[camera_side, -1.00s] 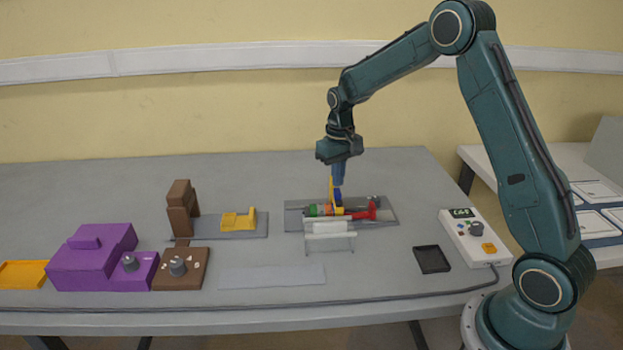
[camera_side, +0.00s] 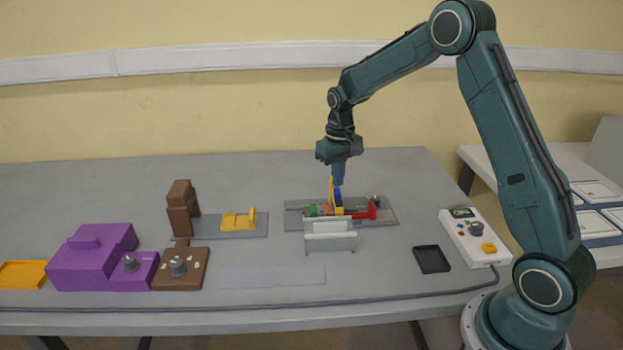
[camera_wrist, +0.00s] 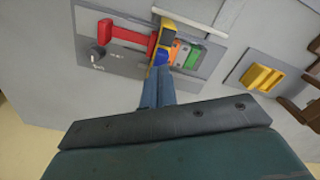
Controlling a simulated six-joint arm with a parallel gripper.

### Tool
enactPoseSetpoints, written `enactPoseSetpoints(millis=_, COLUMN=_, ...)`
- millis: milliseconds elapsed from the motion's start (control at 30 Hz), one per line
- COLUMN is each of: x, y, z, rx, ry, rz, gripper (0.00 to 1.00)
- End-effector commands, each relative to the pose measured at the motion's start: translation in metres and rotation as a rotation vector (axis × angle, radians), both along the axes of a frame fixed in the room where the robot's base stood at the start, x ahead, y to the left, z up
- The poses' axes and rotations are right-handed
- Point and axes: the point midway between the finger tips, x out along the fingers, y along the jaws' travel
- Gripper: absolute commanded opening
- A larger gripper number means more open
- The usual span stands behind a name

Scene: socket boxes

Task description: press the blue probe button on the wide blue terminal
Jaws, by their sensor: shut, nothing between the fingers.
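A row of coloured terminals sits on a grey plate (camera_side: 385,217) at the middle of the table. The blue terminal (camera_side: 338,196) stands among them, with yellow parts around it and orange and green neighbours. In the wrist view the blue terminal (camera_wrist: 163,57) shows just beyond my fingertips. My gripper (camera_side: 338,183) points straight down over it, shut and empty. Its blue fingers (camera_wrist: 158,78) reach towards the terminal in the wrist view. I cannot tell whether the fingertips touch it. The probe button cannot be made out; the fingers and yellow parts may hide it.
A red handle-shaped part (camera_side: 363,212) lies right of the terminals. A pale cover (camera_side: 330,240) stands in front. A white control box (camera_side: 476,237) and black tray (camera_side: 432,260) are at right. Purple (camera_side: 92,262) and brown (camera_side: 180,268) blocks stand left.

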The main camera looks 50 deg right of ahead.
Motion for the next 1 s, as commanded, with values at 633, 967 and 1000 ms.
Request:
enactPoseSetpoints(millis=633, x=0.000, y=0.000, z=-0.007, rx=0.000, ry=0.000, rz=0.000, gripper=0.00)
enactPoseSetpoints(millis=967, x=0.000, y=0.000, z=-0.015, rx=0.000, ry=0.001, rz=0.000, gripper=0.00)
enactPoseSetpoints(millis=1000, x=0.000, y=0.000, z=-0.016, rx=0.000, ry=0.001, rz=0.000, gripper=0.00)
